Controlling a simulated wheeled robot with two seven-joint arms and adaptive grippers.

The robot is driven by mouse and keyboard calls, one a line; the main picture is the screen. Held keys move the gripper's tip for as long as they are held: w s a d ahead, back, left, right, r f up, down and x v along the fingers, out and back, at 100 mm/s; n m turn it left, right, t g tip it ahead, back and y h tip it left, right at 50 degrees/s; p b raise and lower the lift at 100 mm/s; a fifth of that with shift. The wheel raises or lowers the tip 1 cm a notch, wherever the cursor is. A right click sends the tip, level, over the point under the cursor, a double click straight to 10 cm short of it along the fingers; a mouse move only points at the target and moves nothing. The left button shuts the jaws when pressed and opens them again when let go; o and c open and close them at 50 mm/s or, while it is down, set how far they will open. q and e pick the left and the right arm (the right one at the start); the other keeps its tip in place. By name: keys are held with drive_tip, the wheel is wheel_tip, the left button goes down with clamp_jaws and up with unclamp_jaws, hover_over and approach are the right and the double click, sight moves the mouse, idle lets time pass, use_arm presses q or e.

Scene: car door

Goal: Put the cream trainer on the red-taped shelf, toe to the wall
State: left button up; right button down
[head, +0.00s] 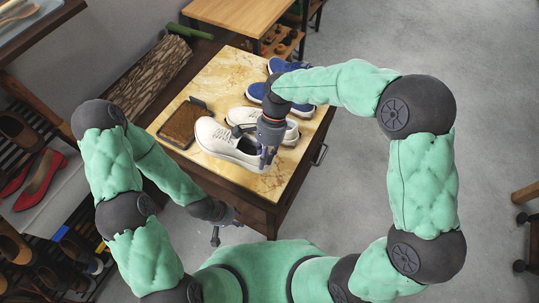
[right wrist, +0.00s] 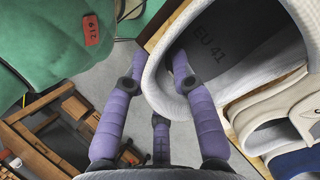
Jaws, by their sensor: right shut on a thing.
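The cream trainer (head: 218,138) is at the near side of the marble-topped table, its toe pointing to the upper left in the head view. My right gripper (head: 267,157) is shut on its heel collar. In the right wrist view, one finger is inside the opening of the trainer (right wrist: 160,88), by the "EU 41" insole, and another is outside. I cannot tell whether the sole touches the table. My left gripper (head: 226,226) is empty and its fingers look apart, in front of the table. No red tape is visible.
Another pale shoe (head: 291,133) and blue shoes (head: 255,91) stand behind on the table (head: 222,73). A shoe rack with red heels (head: 40,178), blue tape (head: 60,233) and yellow tape (head: 101,247) stands at the left.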

drive_tip(key=w+d+f+b, duration=0.1)
drive_tip(key=f, duration=0.2)
drive_tip(key=w+f+b, duration=0.1)
drive_tip(key=w+f, duration=0.1)
drive_tip(key=f, duration=0.1)
drive_tip(key=w+d+f+b, duration=0.1)
drive_tip(key=w+f, duration=0.1)
drive_tip(key=f, duration=0.1)
drive_tip(key=shift+w+d+f+b, duration=0.2)
drive_tip(key=shift+d+b, duration=0.1)
drive_tip(key=shift+b, duration=0.1)
drive_tip(key=shift+r, duration=0.1)
drive_tip(key=shift+s, duration=0.1)
drive_tip(key=c, duration=1.4)
unclamp_jaws()
drive_tip(key=shift+f, duration=0.2)
drive_tip(key=shift+c, duration=0.2)
drive_tip(key=o, duration=0.4)
